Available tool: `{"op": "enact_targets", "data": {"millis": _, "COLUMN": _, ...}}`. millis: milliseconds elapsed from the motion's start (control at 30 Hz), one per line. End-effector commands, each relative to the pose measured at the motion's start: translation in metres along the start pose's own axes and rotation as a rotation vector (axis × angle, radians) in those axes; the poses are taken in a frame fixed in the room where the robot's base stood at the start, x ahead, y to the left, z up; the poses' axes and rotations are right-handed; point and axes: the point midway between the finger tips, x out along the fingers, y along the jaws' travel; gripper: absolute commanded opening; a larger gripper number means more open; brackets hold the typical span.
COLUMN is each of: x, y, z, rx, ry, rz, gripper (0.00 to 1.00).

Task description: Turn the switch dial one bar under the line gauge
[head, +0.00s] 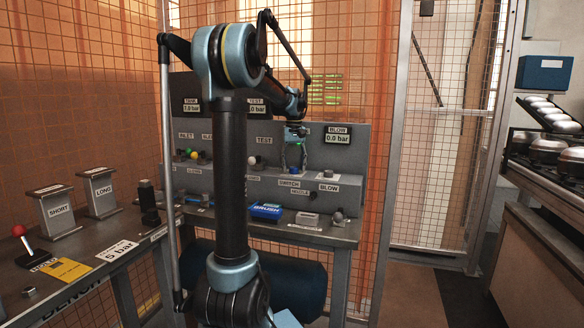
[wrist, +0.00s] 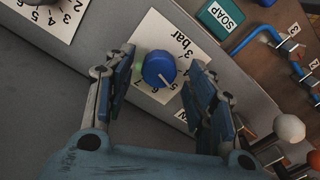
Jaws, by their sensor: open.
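In the wrist view a round blue dial (wrist: 157,67) sits on a white plate (wrist: 187,40) marked with numbers and "bar". A pale pointer mark on it points toward the picture's lower right; its exact number is unclear. My gripper (wrist: 161,62) is open, one finger on each side of the dial, and no contact shows. In the head view my gripper (head: 297,133) is at the grey panel, above the "SWITCH" label (head: 289,183). Gauge displays there include one near "7.8 bar" (head: 191,106), a partly blocked "TEST" one (head: 256,107), and "BLOW" (head: 338,136) at 0.0 bar. I cannot make out a line gauge.
A second numbered plate (wrist: 58,18) lies at the wrist view's upper left. A green SOAP box (wrist: 220,18), a blue pipe (wrist: 258,36) and a white ball knob (wrist: 289,127) are on the right. On the bench lies a "5 bar" card (head: 118,250).

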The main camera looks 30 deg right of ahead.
Motion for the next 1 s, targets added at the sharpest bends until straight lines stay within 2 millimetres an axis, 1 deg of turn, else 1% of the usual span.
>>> {"op": "enact_targets", "data": {"millis": 167, "x": -0.019, "y": 0.000, "z": 0.000, "rx": 0.000, "ry": 0.000, "rz": 0.000, "gripper": 0.51}}
{"op": "enact_targets", "data": {"millis": 400, "x": -0.065, "y": -0.001, "z": -0.001, "rx": 0.000, "ry": 0.000, "rz": 0.000, "gripper": 0.51}}
{"op": "enact_targets", "data": {"millis": 600, "x": -0.097, "y": -0.001, "z": -0.002, "rx": -0.001, "ry": 0.000, "rz": 0.000, "gripper": 0.51}}
{"op": "enact_targets", "data": {"millis": 700, "x": -0.108, "y": -0.001, "z": -0.002, "rx": -0.001, "ry": 0.000, "rz": 0.000, "gripper": 0.51}}
{"op": "enact_targets", "data": {"millis": 800, "x": -0.114, "y": -0.001, "z": -0.002, "rx": -0.001, "ry": 0.000, "rz": 0.000, "gripper": 0.51}}
{"op": "enact_targets", "data": {"millis": 1000, "x": -0.117, "y": -0.002, "z": -0.002, "rx": -0.001, "ry": 0.000, "rz": 0.000, "gripper": 0.51}}
